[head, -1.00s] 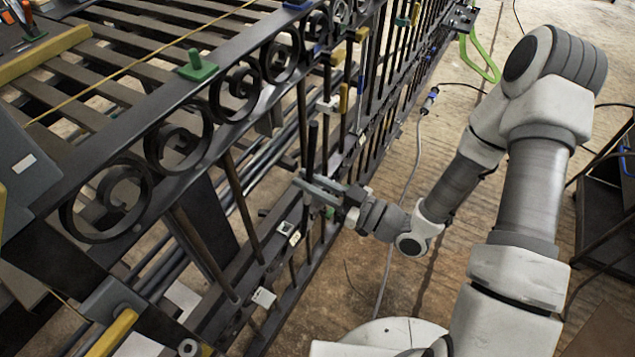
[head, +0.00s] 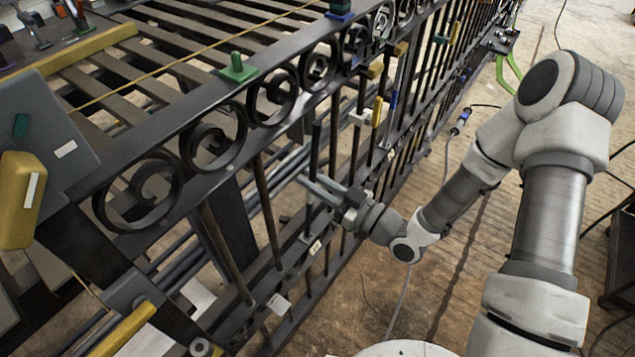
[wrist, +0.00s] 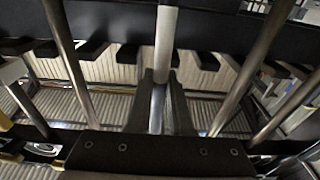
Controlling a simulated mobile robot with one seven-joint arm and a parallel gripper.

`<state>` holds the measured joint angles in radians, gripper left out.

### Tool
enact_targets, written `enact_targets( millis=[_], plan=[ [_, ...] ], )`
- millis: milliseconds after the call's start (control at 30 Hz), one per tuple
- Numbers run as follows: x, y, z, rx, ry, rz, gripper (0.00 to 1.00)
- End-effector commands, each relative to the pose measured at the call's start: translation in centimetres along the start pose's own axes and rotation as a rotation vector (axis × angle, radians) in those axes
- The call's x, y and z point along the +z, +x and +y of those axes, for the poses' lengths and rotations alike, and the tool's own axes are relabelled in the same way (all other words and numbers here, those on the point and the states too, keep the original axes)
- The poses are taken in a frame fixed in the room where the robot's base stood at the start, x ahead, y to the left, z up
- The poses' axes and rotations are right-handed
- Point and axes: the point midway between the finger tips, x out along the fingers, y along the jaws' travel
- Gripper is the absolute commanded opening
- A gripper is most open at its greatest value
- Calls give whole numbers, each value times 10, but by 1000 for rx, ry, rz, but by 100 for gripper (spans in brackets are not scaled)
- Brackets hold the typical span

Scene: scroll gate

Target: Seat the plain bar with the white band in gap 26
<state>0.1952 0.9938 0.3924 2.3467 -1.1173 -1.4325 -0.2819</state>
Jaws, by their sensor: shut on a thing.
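My gripper (head: 318,190) is shut on a dark upright bar (head: 316,150) beside the gate, in the head view. The held bar also shows in the wrist view (wrist: 166,45), running between the two fingers (wrist: 158,105). Its upper stretch there looks pale; I cannot tell whether this is the white band. The bar's top stands free below the scrolled upper rail (head: 255,85). Its lower end is hard to make out against the gate's lower rails. Small white tags (head: 278,304) sit on the lower rail, with no number readable, so I cannot tell which gap is 26.
Fixed gate bars (head: 268,210) stand on both sides of the held bar. A green clamp (head: 238,68) and yellow blocks (head: 377,112) sit along the gate. A cable (head: 447,165) hangs down to the floor (head: 480,230), which is open to the right of the gate.

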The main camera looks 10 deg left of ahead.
Motion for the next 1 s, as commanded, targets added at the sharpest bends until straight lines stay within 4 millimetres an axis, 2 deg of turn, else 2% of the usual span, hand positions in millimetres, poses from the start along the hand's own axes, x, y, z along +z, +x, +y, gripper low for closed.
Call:
enact_targets(
  millis=[1000],
  plan=[
    [6,2,0,-1,-1,5,0]
  ],
)
